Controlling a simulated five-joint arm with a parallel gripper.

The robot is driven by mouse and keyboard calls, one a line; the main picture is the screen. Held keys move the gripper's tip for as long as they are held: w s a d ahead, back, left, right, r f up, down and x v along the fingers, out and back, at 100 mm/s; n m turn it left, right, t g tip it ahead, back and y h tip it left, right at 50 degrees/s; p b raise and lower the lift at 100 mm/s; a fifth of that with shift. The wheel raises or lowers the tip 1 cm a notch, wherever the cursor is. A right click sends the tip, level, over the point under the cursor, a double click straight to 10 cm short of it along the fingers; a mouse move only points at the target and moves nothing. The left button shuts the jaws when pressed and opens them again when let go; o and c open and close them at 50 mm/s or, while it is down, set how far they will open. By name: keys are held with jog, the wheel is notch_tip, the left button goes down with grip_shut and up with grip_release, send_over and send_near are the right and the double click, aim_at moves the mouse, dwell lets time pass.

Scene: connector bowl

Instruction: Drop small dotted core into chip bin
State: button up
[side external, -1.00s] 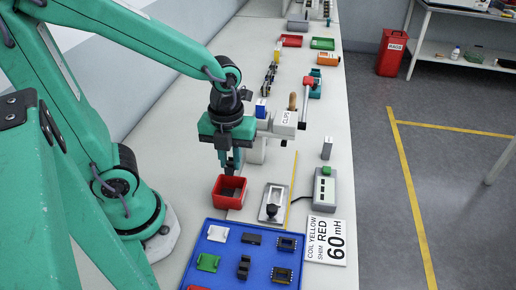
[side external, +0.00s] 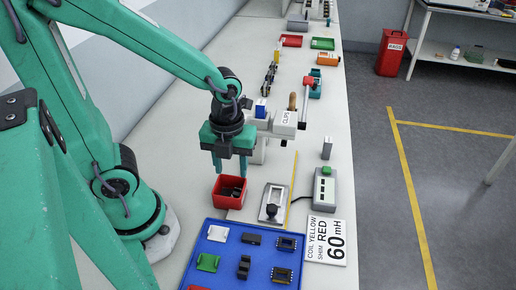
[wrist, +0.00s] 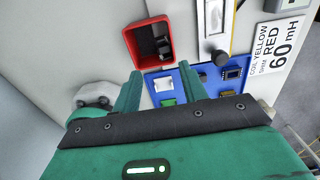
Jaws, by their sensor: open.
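A red open bin (side external: 217,195) stands on the bench just behind the blue tray. A dark piece (side external: 234,190) lies inside it. In the wrist view the red bin (wrist: 131,43) also shows, with dark pieces (wrist: 163,46) against one inner side; dots on them are too small to tell. My gripper (side external: 230,170) is above the bin, fingers apart and empty. In the wrist view my gripper (wrist: 158,77) also shows wide open, with nothing between its fingers.
The blue tray (side external: 221,240) holds white, green and dark parts. Right of the bin are a metal plate with a black knob (side external: 271,210), a grey box with a green button (side external: 325,186) and a sign (side external: 325,240). A clips dispenser (side external: 285,120) stands behind.

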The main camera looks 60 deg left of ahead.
jog(key=shift+r, duration=0.1)
notch_tip(320, 180, up, 8)
dwell(0.7)
dwell(0.5)
jog(key=a+r+n+t, duration=0.1)
jog(key=r+n+t, duration=0.1)
jog(key=n, duration=1.1)
jog(key=a+r+n+t, duration=0.2)
jog(key=r+n+t, duration=0.1)
jog(key=n, duration=1.1)
jog(key=shift+s+a+r+t, duration=0.15)
jog(key=shift+s+a+t, duration=0.15)
